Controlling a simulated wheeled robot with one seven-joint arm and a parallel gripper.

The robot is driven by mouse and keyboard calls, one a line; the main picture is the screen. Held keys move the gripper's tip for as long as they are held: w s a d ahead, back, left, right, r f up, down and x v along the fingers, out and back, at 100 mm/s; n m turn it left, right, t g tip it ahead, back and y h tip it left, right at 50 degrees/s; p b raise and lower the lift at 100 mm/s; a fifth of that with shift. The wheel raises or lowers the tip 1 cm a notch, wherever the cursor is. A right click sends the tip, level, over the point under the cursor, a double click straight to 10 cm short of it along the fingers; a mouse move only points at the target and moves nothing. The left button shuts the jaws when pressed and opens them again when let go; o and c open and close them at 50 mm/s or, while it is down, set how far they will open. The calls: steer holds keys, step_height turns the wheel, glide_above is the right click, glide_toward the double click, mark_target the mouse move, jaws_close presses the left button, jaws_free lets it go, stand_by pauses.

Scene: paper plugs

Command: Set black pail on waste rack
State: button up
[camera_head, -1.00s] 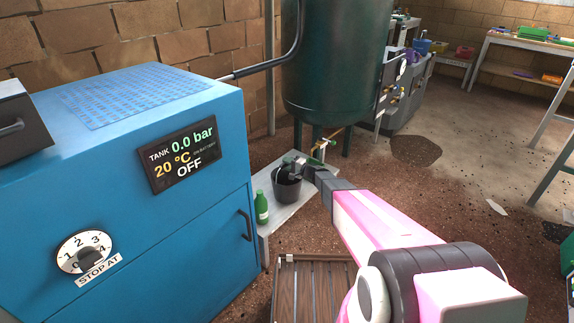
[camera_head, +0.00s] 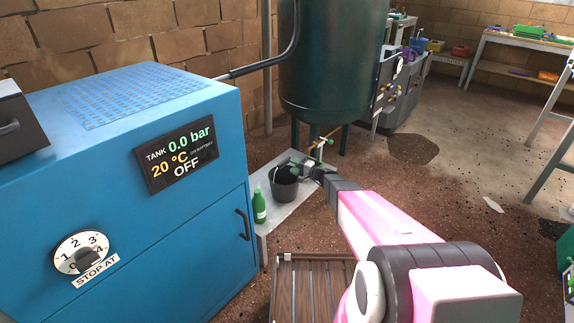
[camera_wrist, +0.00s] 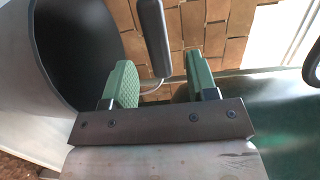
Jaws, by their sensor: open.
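The black pail (camera_head: 284,188) stands upright on a low grey bench (camera_head: 285,217) below the dark green tank. My gripper (camera_head: 300,166) is at the pail's upper right side, close to its rim. In the wrist view, my gripper's green-padded fingers (camera_wrist: 161,84) are apart. A dark rounded bar (camera_wrist: 155,38), perhaps the pail's handle, shows between them towards the top. The pail's dark inside (camera_wrist: 75,45) fills the upper left there. A brown slatted rack (camera_head: 313,285) lies low in front of the bench; I cannot tell for sure that it is the waste rack.
A green bottle (camera_head: 259,206) stands on the bench, left of the pail. The blue machine (camera_head: 200,215) fills the left side. The tank (camera_head: 333,60) rises behind the pail. The floor (camera_head: 460,190) to the right is mostly clear.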

steer(key=v, duration=0.6)
steer(key=s+r+n+g+h, duration=0.3)
steer(key=s+n+g+h, duration=0.3)
steer(key=s, duration=1)
steer(key=s+d+r+g+h, duration=0.1)
steer(key=s+d+r+h, duration=0.1)
steer(key=s+d+h, duration=0.3)
steer(key=s+d+r+g+h, duration=0.1)
steer(key=s+d+r+h, duration=0.1)
steer(key=s+d+h, duration=0.2)
steer(key=s+d, duration=0.2)
steer(key=d, duration=0.1)
steer(key=shift+s+d+r+g+h, duration=0.3)
steer(key=shift+s+g+h, duration=0.1)
